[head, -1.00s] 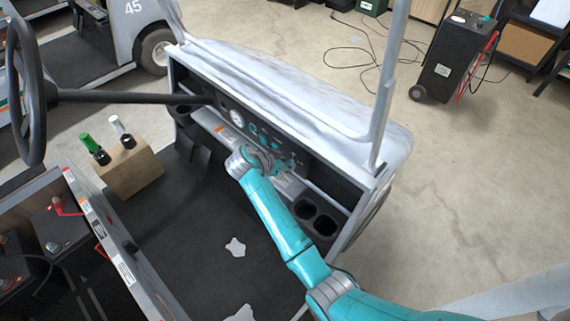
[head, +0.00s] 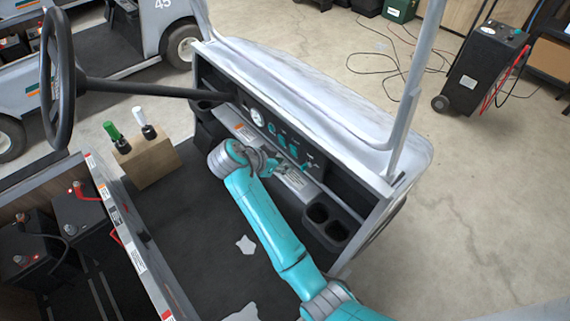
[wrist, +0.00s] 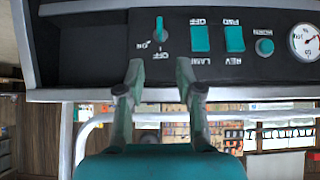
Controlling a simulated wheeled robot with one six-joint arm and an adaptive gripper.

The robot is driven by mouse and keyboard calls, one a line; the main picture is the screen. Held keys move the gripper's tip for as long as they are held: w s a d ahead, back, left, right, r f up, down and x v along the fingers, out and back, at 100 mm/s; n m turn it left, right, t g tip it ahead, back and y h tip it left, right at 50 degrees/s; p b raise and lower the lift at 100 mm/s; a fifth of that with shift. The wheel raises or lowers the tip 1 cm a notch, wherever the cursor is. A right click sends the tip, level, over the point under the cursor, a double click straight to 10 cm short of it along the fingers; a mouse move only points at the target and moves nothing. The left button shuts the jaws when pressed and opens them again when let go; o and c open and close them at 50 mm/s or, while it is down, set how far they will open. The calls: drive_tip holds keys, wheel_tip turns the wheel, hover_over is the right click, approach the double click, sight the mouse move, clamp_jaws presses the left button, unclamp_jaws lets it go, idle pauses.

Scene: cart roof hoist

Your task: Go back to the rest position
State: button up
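My gripper (head: 277,166) is at the end of my teal arm, over the cart's floor and in front of the dashboard (head: 283,140). In the wrist view my gripper (wrist: 159,72) has its two fingers apart, with nothing between them. Behind the fingers the panel shows upside down. It carries a toggle switch (wrist: 159,29) marked ON and OFF, a lamp switch (wrist: 200,38), a REV/FWD switch (wrist: 235,38), a horn button (wrist: 264,47) and a round gauge (wrist: 304,41). No contact between the fingers and the panel is clear.
The steering wheel (head: 47,85) and its column stand at left. A wooden block (head: 147,163) holds a green-handled and a white-handled tool. Batteries (head: 80,215) sit at lower left. A roof post (head: 412,95) rises at right.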

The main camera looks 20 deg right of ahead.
idle(0.4)
drive_tip(key=s+d+f+n+t+y, duration=0.2)
drive_tip(key=s+f+n+t, duration=0.3)
drive_tip(key=s+f, duration=0.65)
drive_tip(key=s+a+f+n+t+y, duration=0.1)
drive_tip(key=s+f+n+y, duration=0.15)
drive_tip(key=s, duration=0.35)
drive_tip(key=s+f+n+y, duration=0.1)
drive_tip(key=s+f+n, duration=0.15)
drive_tip(key=s, duration=0.45)
drive_tip(key=s+a+r+n+t+y, duration=0.1)
drive_tip(key=s+r+n+t, duration=0.1)
drive_tip(key=s+r, duration=0.35)
drive_tip(key=s+a+r+n+t+y, duration=0.1)
drive_tip(key=s+a+r+n+y, duration=0.15)
drive_tip(key=s, duration=0.55)
drive_tip(key=s+r+t, duration=0.3)
drive_tip(key=s+r, duration=0.5)
drive_tip(key=r, duration=0.6)
drive_tip(key=shift+s+d, duration=0.2)
drive_tip(key=shift+d, duration=0.1)
idle(1.0)
